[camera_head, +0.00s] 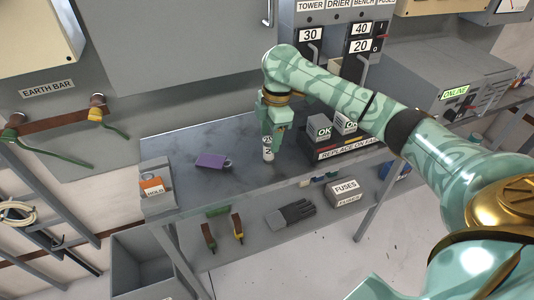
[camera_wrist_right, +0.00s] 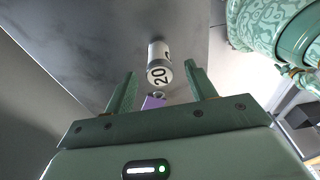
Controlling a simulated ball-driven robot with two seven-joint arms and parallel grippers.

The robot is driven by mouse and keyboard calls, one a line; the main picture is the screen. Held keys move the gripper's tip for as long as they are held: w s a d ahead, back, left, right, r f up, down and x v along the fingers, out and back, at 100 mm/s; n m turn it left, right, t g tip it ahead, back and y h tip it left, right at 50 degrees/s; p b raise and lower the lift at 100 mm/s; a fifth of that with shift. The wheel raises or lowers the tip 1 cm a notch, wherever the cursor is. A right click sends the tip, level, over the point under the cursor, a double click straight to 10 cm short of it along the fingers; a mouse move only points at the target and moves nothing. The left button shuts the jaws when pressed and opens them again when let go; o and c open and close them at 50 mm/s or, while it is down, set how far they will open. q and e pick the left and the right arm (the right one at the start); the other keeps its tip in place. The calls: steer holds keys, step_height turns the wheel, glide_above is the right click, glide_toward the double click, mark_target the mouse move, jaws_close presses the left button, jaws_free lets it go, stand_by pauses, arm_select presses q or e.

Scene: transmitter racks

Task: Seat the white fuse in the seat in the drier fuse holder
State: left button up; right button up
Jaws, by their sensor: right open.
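A white fuse (camera_head: 267,153) stands on the grey bench below my right gripper (camera_head: 268,130). The DRIER label (camera_head: 339,4) is on the grey panel at the top, beside TOWER and BENCH. My right arm partly covers the panel below it, and I cannot make out the drier seat. My left gripper is not in view.
A purple object (camera_head: 213,161) lies on the bench left of the fuse. OK boxes (camera_head: 322,130) stand at the right, behind a REPLACE ON FAIL strip (camera_head: 350,147).

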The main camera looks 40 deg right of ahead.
mark_target(269, 139)
step_height(269, 139, down, 3)
steer(key=shift+w+a+f+b, duration=0.1)
steer(key=shift+w+a+b, duration=0.05)
steer(key=shift+b, duration=0.4)
steer(key=shift+r, duration=0.25)
steer(key=c, duration=1.1)
